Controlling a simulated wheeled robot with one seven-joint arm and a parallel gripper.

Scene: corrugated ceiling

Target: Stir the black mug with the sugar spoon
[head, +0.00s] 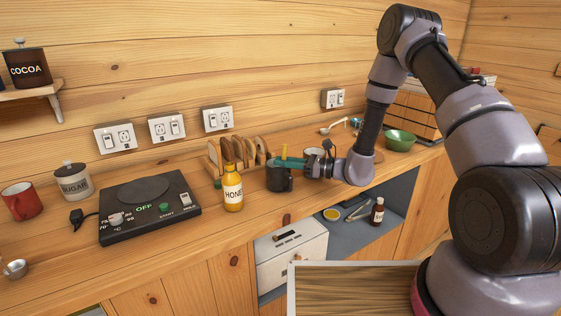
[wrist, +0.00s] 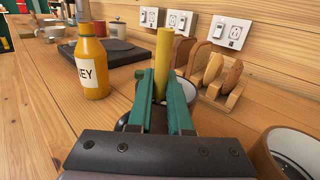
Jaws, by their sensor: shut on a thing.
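The black mug (head: 279,179) stands on the wooden counter, right of the honey bottle. My gripper (head: 289,162) is at the mug's top, its teal fingers over the rim. In the wrist view my gripper (wrist: 166,108) is shut on an upright yellow handle (wrist: 163,62), which I take to be the sugar spoon. The spoon's lower end is hidden behind the fingers, so I cannot tell how deep it sits in the mug. Most of the mug is hidden below my gripper in the wrist view.
The honey bottle (head: 233,189) stands close left of the mug, and a toast rack (head: 238,154) stands behind. A hot plate (head: 148,208), red mug (head: 21,201) and sugar jar (head: 73,182) are further left; a green bowl (head: 399,140) is right.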

